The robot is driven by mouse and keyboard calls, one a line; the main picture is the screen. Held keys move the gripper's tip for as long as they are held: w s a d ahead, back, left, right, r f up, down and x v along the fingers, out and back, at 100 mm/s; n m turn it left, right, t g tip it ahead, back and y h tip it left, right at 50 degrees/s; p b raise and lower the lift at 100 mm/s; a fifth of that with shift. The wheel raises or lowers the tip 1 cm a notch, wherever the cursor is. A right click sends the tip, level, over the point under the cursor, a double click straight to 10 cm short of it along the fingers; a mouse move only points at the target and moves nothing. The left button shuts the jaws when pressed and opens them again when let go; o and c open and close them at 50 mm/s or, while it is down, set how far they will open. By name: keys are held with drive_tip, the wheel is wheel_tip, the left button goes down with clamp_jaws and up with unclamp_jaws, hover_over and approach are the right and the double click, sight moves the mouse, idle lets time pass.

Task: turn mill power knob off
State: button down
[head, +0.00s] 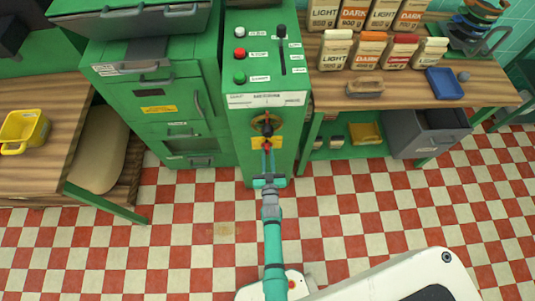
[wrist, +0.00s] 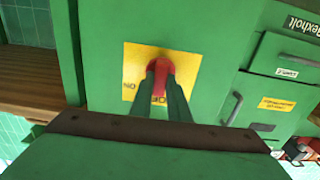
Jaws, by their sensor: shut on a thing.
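The mill is the tall green cabinet (head: 250,75) in the middle of the head view. Its red power knob (wrist: 158,68) sits on a yellow plate (wrist: 133,62) in the wrist view. My gripper (wrist: 160,84) is shut on the knob, one dark finger on each side of it. The lettering ON shows upside down at the plate's left, and part of OFF shows between the fingers. The fingers cover some of the knob and plate. In the head view, my gripper (head: 267,152) reaches the mill's front, below a brass-coloured ring.
Red, white and green buttons and a black lever (head: 282,45) are on the mill's top panel. Green drawers (head: 170,115) stand close on the left. A wooden bench (head: 410,92) with several labelled bags stands on the right. The checkered floor (head: 180,240) in front is clear.

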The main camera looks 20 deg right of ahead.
drive_tip(key=c, duration=1.7)
unclamp_jaws()
drive_tip(key=v, duration=1.1)
drive_tip(key=shift+w, duration=0.1)
drive_tip(key=shift+a+r, duration=0.1)
drive_tip(key=s+a+r+n+y, duration=0.1)
drive_tip(key=s+a+r, duration=0.3)
drive_tip(key=s+r, duration=0.4)
drive_tip(key=s+a+r+n+g+y, duration=0.1)
drive_tip(key=s+a+r+y, duration=0.1)
drive_tip(key=s+a+r, duration=0.3)
drive_tip(key=s+a+r+n+g+y, duration=0.1)
drive_tip(key=s+a+r, duration=0.3)
drive_tip(key=s+r, duration=0.7)
drive_tip(key=shift+s+a+r+y, duration=0.15)
drive_tip(key=shift+s+r+y, duration=0.1)
drive_tip(key=shift+r, duration=0.3)
drive_tip(key=shift+s+a+r+y, duration=0.15)
drive_tip(key=shift+a+r+y, duration=0.1)
drive_tip(key=shift+r, duration=0.3)
